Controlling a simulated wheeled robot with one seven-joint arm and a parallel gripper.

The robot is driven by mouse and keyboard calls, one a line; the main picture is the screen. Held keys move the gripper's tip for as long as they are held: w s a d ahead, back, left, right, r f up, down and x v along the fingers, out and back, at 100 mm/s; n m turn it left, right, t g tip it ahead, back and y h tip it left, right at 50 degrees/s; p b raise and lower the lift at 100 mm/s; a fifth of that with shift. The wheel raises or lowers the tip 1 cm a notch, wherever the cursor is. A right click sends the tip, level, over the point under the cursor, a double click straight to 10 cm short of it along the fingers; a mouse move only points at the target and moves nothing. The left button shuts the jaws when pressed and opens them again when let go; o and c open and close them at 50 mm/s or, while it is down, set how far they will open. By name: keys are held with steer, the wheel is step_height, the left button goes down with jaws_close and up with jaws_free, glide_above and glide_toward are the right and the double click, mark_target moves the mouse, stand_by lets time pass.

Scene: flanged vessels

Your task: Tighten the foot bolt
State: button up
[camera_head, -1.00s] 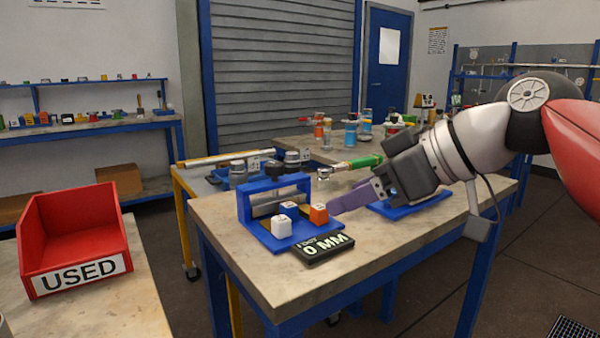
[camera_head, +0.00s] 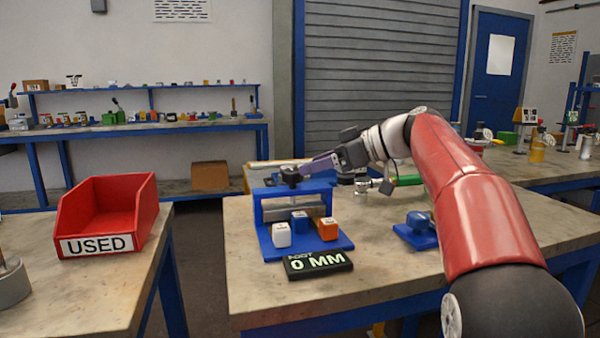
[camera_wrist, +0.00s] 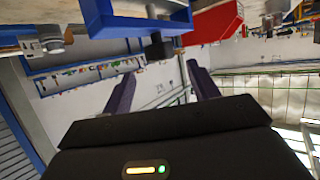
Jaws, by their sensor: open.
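A blue fixture (camera_head: 262,205) stands on the near bench, with a grey bar under its crosspiece. A dark bolt head (camera_head: 291,175), apparently the foot bolt, stands on top of the crosspiece. A black display (camera_head: 318,264) in front reads "FOOT 0 MM". My gripper (camera_head: 312,166) reaches in from the right, its purple fingers close to the bolt. In the wrist view my gripper (camera_wrist: 161,85) has its two fingers apart with nothing held. The dark bolt (camera_wrist: 158,48) shows there beyond the gap between them, below the blue crosspiece (camera_wrist: 130,20) in that inverted picture.
White (camera_head: 281,234), blue (camera_head: 299,222) and orange (camera_head: 327,229) blocks sit on the fixture's base. A green-handled tool (camera_head: 407,181) and a blue holder (camera_head: 416,232) are to the right. A red "USED" bin (camera_head: 100,244) stands on the left bench.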

mark_target(295, 170)
steer(key=x, duration=0.6)
steer(key=shift+a+f, duration=0.15)
steer(key=shift+a, duration=0.1)
steer(key=c, duration=0.9)
steer(key=shift+f+m+t+b, duration=0.2)
steer(key=shift+m+t+b, duration=0.3)
steer(key=shift+b, duration=0.45)
steer(key=shift+c, duration=0.3)
steer(key=shift+t+h+b, duration=0.3)
steer(key=shift+r+m, duration=0.25)
steer(key=shift+m, duration=0.15)
steer(key=shift+c, duration=0.2)
